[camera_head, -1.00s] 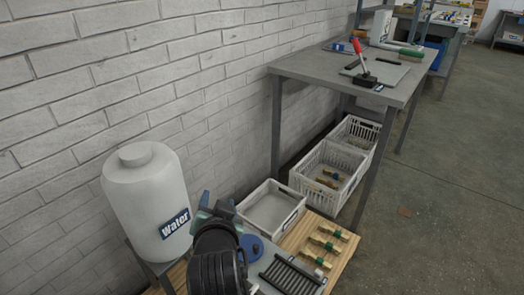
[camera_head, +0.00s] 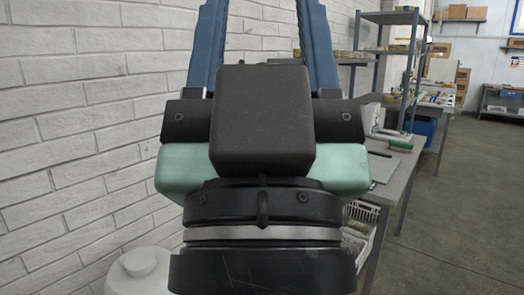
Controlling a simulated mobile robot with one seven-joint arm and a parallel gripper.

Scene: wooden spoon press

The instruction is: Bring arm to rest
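My gripper (camera_head: 263,12) is raised close in front of the head camera and fills the middle of the view. The fingertips reach the top edge of the picture. The black and pale green wrist hides much of what lies behind it.
The white water container (camera_head: 140,272) shows at the lower left, by the white brick wall (camera_head: 80,130). A grey table (camera_head: 397,180) stands at the right, with a white crate (camera_head: 358,238) below. Shelving (camera_head: 391,18) stands behind. The floor (camera_head: 470,220) at the right is clear.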

